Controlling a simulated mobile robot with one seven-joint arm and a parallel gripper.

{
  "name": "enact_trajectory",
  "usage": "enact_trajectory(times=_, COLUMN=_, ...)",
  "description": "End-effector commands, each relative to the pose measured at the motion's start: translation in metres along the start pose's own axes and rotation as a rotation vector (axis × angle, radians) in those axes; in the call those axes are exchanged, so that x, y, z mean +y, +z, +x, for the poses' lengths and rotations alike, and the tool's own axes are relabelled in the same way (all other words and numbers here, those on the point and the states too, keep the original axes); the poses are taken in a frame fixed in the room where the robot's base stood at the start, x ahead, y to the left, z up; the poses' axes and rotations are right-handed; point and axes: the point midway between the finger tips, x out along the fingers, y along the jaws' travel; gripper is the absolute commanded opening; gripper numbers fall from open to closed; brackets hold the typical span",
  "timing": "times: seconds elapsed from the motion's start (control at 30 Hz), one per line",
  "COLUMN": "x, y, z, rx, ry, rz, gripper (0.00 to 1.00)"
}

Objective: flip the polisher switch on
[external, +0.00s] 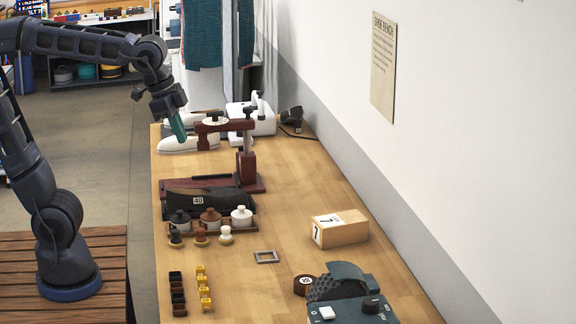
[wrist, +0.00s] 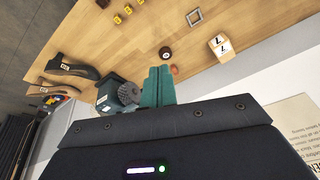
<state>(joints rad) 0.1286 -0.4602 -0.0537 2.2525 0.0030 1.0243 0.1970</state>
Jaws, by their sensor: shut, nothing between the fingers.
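The polisher (external: 345,284) is a dark teal machine with a grey textured wheel, at the near right end of the bench and cut off by the lower picture edge. A white rocker-like piece (external: 327,313) and a black knob (external: 372,305) sit on its top; which one is the switch I cannot tell. The polisher also shows in the wrist view (wrist: 112,92), left of my fingers. My gripper (external: 179,138) has teal fingers, shut and empty, above the far end of the bench near white shoes. The fingers show in the wrist view (wrist: 158,70).
A dark red clamp stand (external: 247,165), a black shoe piece marked 40 (external: 195,200) and several jars (external: 210,218) stand between gripper and polisher. A wooden block marked 7 (external: 340,229), a round tin (external: 303,285) and a metal frame (external: 266,257) lie nearer. A wall borders the right.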

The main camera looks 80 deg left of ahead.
Motion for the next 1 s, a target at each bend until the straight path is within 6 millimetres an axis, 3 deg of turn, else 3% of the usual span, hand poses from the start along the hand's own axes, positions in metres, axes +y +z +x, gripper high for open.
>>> enact_trajectory(times=0.1, x=0.009, y=-0.033, z=0.001, rx=-0.014, ry=0.014, rz=0.078, gripper=0.00)
enact_trajectory(times=0.47, x=0.050, y=-0.125, z=0.010, rx=-0.047, ry=0.062, rz=0.312, gripper=0.00)
enact_trajectory(times=1.0, x=0.142, y=-0.246, z=0.049, rx=-0.080, ry=0.155, rz=0.656, gripper=0.00)
